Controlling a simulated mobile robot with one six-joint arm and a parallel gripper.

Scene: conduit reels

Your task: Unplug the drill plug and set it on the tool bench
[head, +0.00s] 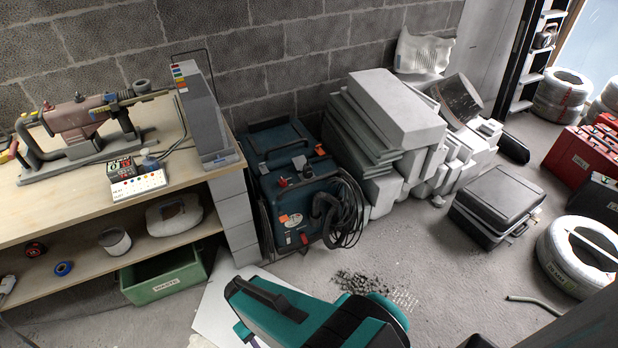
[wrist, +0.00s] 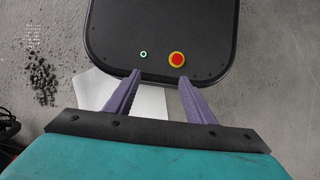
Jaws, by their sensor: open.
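The tool bench (head: 50,203) is a pale wooden bench at the left of the head view. A pinkish-red drill-like tool (head: 82,117) lies across a grey stand on it. In front of it is a small box with a display (head: 121,168) and a white strip with coloured dots (head: 139,187). A small grey piece with a dark cord (head: 150,163) sits beside the display; I cannot tell whether this is the drill plug. My gripper (wrist: 158,77) is open and empty, its purple fingers pointing down over the floor, well away from the bench. The arm hides most of it in the head view.
A dark blue machine with coiled cables (head: 300,190) stands right of the bench. Stacked white slabs (head: 390,110), a black case (head: 497,200) and a white conduit reel (head: 580,255) lie further right. A green bin (head: 165,278) is under the bench. Floor between is partly clear, with scattered debris (head: 365,284).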

